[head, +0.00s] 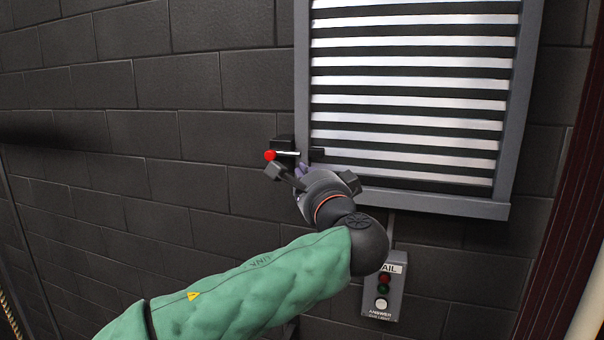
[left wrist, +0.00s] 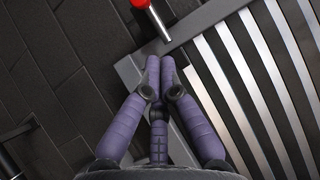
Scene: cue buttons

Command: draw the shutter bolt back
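The shutter bolt (head: 288,153) is a thin pale rod with a red knob (head: 269,155) at its left end. It sits in dark brackets at the lower left edge of the shutter frame (head: 302,80). In the left wrist view, the red knob (left wrist: 140,3) and rod (left wrist: 158,22) are at the top, cut by the picture edge. My left gripper (head: 301,170) is just below the rod. In the left wrist view, its purple fingers (left wrist: 160,62) have their tips together with nothing seen between them, apart from the rod in the picture. My right gripper is not in view.
The shutter (head: 405,98) has pale horizontal slats and dark gaps. The dark block wall (head: 150,150) is clear to the left.

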